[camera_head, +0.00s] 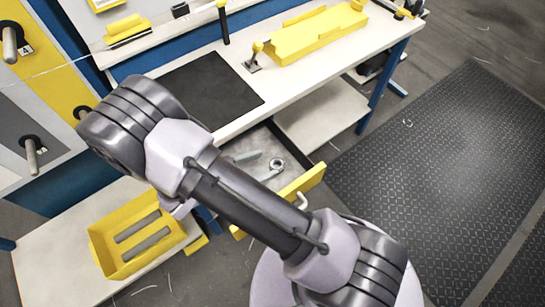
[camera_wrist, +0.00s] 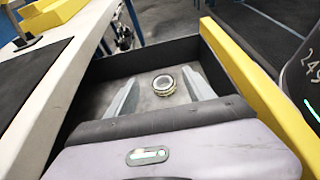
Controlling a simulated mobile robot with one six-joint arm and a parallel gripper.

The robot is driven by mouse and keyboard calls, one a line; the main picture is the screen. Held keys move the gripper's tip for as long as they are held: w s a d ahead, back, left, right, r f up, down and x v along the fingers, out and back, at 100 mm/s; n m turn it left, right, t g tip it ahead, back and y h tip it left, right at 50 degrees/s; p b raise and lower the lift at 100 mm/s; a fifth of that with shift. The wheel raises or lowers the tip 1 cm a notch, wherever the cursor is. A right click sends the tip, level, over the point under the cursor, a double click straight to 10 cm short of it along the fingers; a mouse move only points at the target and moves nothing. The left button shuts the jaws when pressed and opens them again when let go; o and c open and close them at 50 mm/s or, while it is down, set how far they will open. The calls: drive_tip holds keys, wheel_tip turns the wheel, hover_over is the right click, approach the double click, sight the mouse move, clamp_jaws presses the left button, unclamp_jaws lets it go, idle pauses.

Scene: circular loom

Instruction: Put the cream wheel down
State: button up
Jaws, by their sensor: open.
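The cream wheel (camera_wrist: 164,85), a small ring with a dark hole, lies flat on the grey floor of the open drawer (camera_wrist: 92,72). It also shows in the head view (camera_head: 277,163). My gripper (camera_wrist: 160,76) is open above the drawer, with one finger to the left and one to the right of the wheel in the wrist view. A clear gap shows on both sides, so the fingers appear apart from it. In the head view my arm hides part of the drawer and most of my gripper.
The drawer's yellow front (camera_wrist: 245,75) stands close to the right of my gripper. The workbench (camera_head: 285,92) with a dark mat (camera_head: 208,95) is beside the drawer. A yellow tray (camera_head: 103,262) sits on a low shelf. Open floor with a black mat (camera_head: 450,150) lies right.

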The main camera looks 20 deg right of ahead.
drive_tip(key=p+v, duration=0.2)
drive_tip(key=v, duration=0.5)
drive_tip(key=shift+r, duration=0.2)
drive_tip(key=s+d+r+m+y, duration=0.2)
drive_tip(key=r+m+y, duration=0.3)
drive_tip(key=r+m, duration=0.3)
drive_tip(key=s+d+r+m+t+y, duration=0.1)
drive_tip(key=s+r+m+y, duration=0.3)
drive_tip(key=r+m, duration=0.5)
drive_tip(key=s+d+r+m+y, duration=0.3)
drive_tip(key=r+m+y, duration=0.3)
drive_tip(key=r+m, duration=0.3)
wheel_tip(320, 180, up, 3)
drive_tip(key=shift+s+d+r+t, duration=0.15)
drive_tip(key=shift+s+d+t, duration=0.05)
drive_tip(key=shift+s+t, duration=0.1)
